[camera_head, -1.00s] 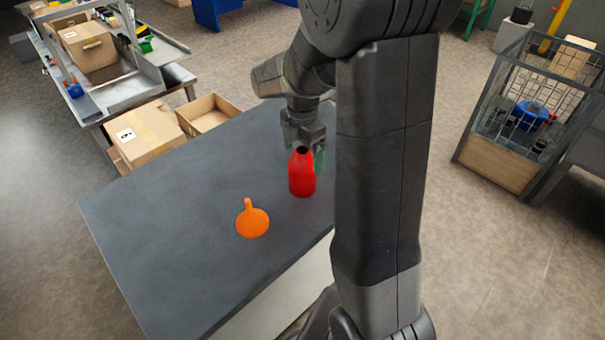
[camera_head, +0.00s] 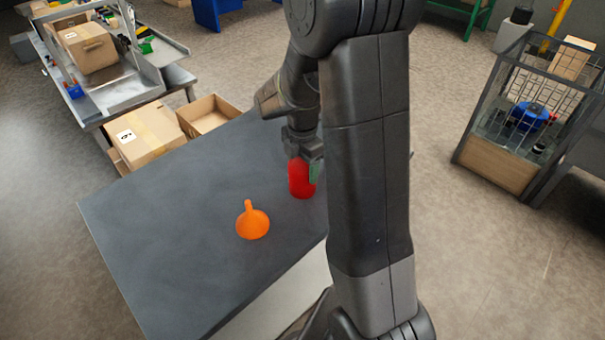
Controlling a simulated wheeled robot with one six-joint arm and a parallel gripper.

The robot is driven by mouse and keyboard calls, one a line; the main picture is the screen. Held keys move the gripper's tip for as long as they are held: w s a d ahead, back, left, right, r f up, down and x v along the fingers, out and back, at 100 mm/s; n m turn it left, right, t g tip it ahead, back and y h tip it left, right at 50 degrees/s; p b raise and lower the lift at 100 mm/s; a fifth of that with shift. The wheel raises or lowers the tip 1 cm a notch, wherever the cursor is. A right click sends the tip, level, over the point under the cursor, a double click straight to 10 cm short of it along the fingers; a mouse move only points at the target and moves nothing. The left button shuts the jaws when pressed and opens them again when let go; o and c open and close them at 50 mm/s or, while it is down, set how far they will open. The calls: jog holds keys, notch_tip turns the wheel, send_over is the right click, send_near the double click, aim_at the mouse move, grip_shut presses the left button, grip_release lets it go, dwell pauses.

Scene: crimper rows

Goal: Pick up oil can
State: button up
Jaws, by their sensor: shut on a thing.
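The red oil can (camera_head: 300,182) stands upright on the dark grey table (camera_head: 170,215), near its right end. My gripper (camera_head: 303,165) is over the can from above, shut on its upper part. My arm's large dark link hides the table just right of the can. The can's base appears to be on the table top; I cannot see a gap under it.
An orange funnel (camera_head: 252,222) lies on the table, left of and nearer than the can. Cardboard boxes (camera_head: 145,135) stand beyond the table's far left edge. A wire cage bin (camera_head: 505,125) is on the floor at right. The table's left part is clear.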

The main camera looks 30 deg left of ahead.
jog(key=shift+r, duration=0.1)
notch_tip(320, 180, up, 10)
dwell(1.1)
